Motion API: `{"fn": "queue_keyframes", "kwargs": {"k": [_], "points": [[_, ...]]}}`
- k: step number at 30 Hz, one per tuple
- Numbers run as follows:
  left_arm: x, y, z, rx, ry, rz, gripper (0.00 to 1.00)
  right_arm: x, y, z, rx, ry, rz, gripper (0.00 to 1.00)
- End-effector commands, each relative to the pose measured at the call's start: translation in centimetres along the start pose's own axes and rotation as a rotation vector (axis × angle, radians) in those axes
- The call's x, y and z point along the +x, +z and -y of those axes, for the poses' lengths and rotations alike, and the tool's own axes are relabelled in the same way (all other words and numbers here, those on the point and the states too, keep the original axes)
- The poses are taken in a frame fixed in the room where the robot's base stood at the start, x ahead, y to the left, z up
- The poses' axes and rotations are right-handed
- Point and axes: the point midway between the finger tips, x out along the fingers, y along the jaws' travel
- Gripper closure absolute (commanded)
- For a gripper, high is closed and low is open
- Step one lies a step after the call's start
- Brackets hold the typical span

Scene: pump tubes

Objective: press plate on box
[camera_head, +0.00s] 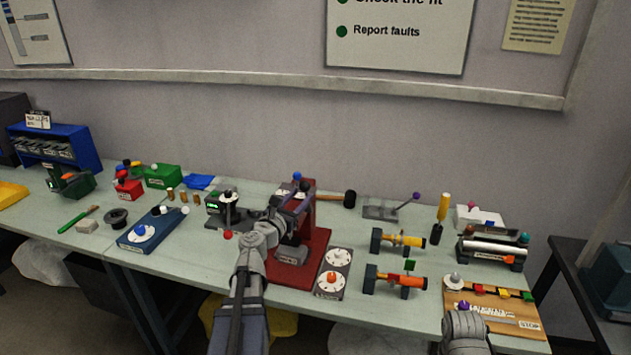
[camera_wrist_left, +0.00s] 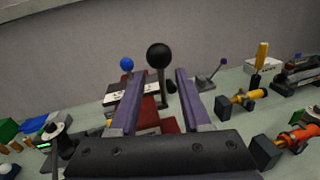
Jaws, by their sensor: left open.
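A red press (camera_head: 316,245) stands mid-table, with a blue ball (camera_head: 297,175) at its top. A small grey box (camera_head: 291,255) with a label sits on its red base. I cannot make out the press plate, as my left arm covers that part. My left gripper (camera_head: 298,198) is at the upper part of the press, and its fingers (camera_wrist_left: 160,102) are open. In the left wrist view a black ball knob (camera_wrist_left: 160,55) on a stem shows between and beyond the fingers, with no visible contact. My right arm's end (camera_head: 466,330) is at bottom right; its fingers cannot be made out.
Two white dials (camera_head: 333,273) lie right of the press base. A black-headed mallet (camera_head: 349,199) lies behind it. Two orange-yellow cylinders on stands (camera_head: 398,240) are to the right. A grey device with a green display (camera_head: 213,206) stands close on the left.

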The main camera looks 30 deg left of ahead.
Motion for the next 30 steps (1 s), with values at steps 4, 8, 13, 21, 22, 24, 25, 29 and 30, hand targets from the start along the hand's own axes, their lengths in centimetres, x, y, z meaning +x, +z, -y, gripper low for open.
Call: {"fn": "queue_keyframes", "kwargs": {"k": [4, 8, 13, 21, 22, 24, 25, 29, 30], "points": [[0.1, 0.0, 0.0, -0.001, 0.0, 0.0, 0.52, 0.0, 0.0, 0.0, 0.0, 0.0, 0.0, 0.5], [0.7, 0.0, 0.0, 0.0, -0.001, 0.0, 0.52, 0.0, 0.0, 0.0, 0.0, 0.0, 0.0, 0.5], [2.6, 0.0, -0.1, 0.001, -0.001, 0.0, 0.52, 0.0, 0.0, 0.0, 0.0, 0.0, 0.0, 0.5], [6.8, 0.0, -0.1, 0.001, -0.001, 0.0, 0.52, 0.0, 0.0, 0.0, 0.0, 0.0, 0.0, 0.5], [7.1, 0.0, -0.1, 0.001, -0.001, 0.0, 0.52, 0.0, 0.0, 0.0, 0.0, 0.0, 0.0, 0.5], [7.7, 0.0, 0.0, 0.001, -0.002, 0.0, 0.52, 0.0, 0.0, 0.0, 0.0, 0.0, 0.0, 0.5], [7.8, 0.0, 0.0, 0.001, -0.002, 0.0, 0.52, 0.0, 0.0, 0.0, 0.0, 0.0, 0.0, 0.5], [7.9, 0.0, 0.1, 0.001, -0.001, 0.0, 0.52, 0.0, 0.0, 0.0, 0.0, 0.0, 0.0, 0.5], [7.8, 0.0, 0.1, 0.001, -0.001, 0.0, 0.52, 0.0, 0.0, 0.0, 0.0, 0.0, 0.0, 0.5]]}}
